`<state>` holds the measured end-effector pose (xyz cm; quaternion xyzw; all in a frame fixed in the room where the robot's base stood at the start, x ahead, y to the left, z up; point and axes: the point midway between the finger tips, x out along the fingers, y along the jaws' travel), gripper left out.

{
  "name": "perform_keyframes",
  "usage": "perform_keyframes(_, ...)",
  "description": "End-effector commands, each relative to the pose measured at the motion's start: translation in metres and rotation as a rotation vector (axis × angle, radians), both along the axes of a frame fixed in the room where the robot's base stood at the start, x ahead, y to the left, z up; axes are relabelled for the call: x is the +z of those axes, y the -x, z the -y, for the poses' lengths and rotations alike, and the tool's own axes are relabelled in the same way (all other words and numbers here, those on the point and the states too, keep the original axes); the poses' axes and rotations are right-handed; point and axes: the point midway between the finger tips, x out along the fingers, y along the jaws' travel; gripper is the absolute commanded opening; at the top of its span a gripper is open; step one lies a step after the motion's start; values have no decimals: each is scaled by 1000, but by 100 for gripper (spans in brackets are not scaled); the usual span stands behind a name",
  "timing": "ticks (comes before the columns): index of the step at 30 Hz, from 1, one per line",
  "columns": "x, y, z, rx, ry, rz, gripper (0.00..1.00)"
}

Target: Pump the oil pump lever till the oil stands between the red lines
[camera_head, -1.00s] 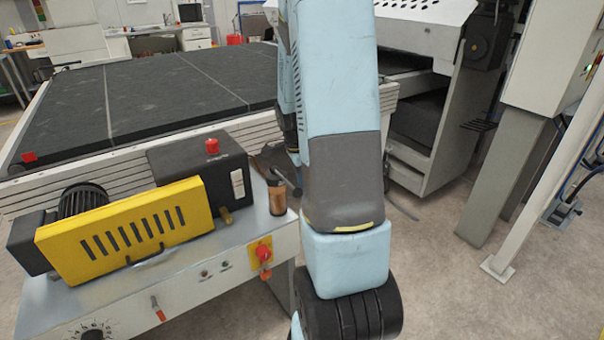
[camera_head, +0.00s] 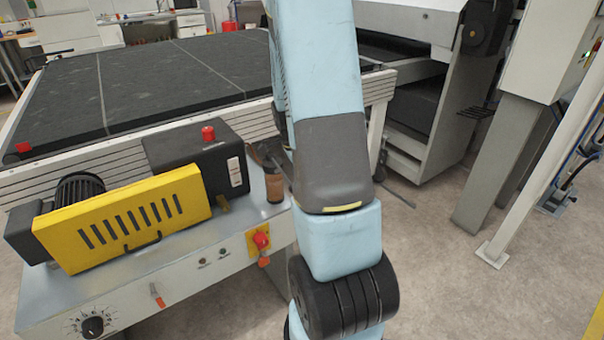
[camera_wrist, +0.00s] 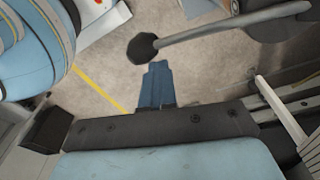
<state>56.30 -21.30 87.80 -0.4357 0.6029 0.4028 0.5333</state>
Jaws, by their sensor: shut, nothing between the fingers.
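In the wrist view, the pump lever (camera_wrist: 225,27) is a grey rod ending in a black knob (camera_wrist: 143,48). My gripper (camera_wrist: 157,66) has its blue fingers together and empty. Their tips appear just below the knob in the picture; I cannot tell whether they touch it. In the head view, part of the lever (camera_head: 281,164) shows beside a brown cylinder (camera_head: 275,188), and my arm hides the rest. A black box with a red cap (camera_head: 208,133) carries a small pale sight gauge (camera_head: 234,172); its oil level and red lines are too small to read.
A yellow slotted guard (camera_head: 125,222) and a red-and-yellow switch (camera_head: 261,241) are on the machine's grey bench. A wide black conveyor bed (camera_head: 150,85) lies behind.

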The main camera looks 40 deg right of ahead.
Motion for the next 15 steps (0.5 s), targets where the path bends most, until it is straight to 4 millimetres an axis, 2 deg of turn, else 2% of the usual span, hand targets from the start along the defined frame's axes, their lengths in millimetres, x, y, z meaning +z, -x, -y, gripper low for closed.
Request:
perform_keyframes(1,-8,14,-17,10,-28,-46,0)
perform_keyframes(3,-7,14,-16,10,-27,-45,0)
perform_keyframes(8,6,9,-6,8,-21,-31,0)
perform_keyframes(13,30,1,16,5,-10,-10,0)
perform_keyframes(15,42,2,16,5,-8,-6,0)
